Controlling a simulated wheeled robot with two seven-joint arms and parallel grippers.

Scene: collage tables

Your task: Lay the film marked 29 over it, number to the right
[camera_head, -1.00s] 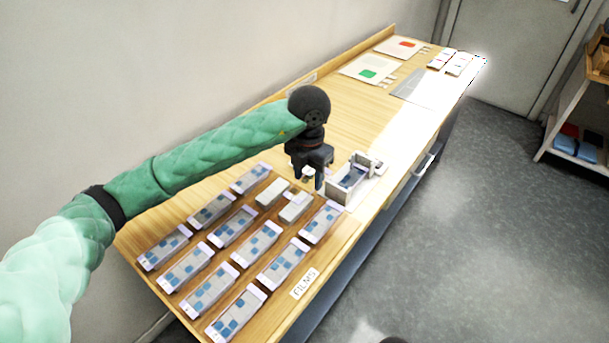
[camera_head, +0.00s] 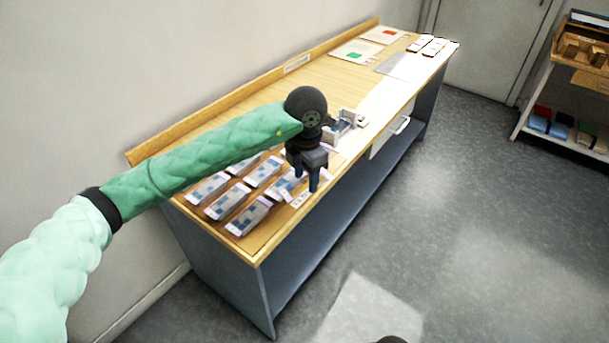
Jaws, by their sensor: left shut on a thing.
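Several films with blue patches and pale end strips lie in rows on the brown board at the table's near end, one of them a near film (camera_head: 248,216). Their numbers are too small to read, so I cannot tell which is 29. My left gripper (camera_head: 307,186) is over the board's right side, fingers down. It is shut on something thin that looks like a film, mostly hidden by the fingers. A white open-topped holder (camera_head: 343,128) with a blue-patterned piece inside stands just beyond the gripper.
The wooden table (camera_head: 240,105) has a raised back edge and bare wood behind the holder. Sheets with a green patch (camera_head: 355,52) and a red patch (camera_head: 384,36) lie at the far end, near white cards (camera_head: 433,46). A shelf (camera_head: 570,100) stands at the right.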

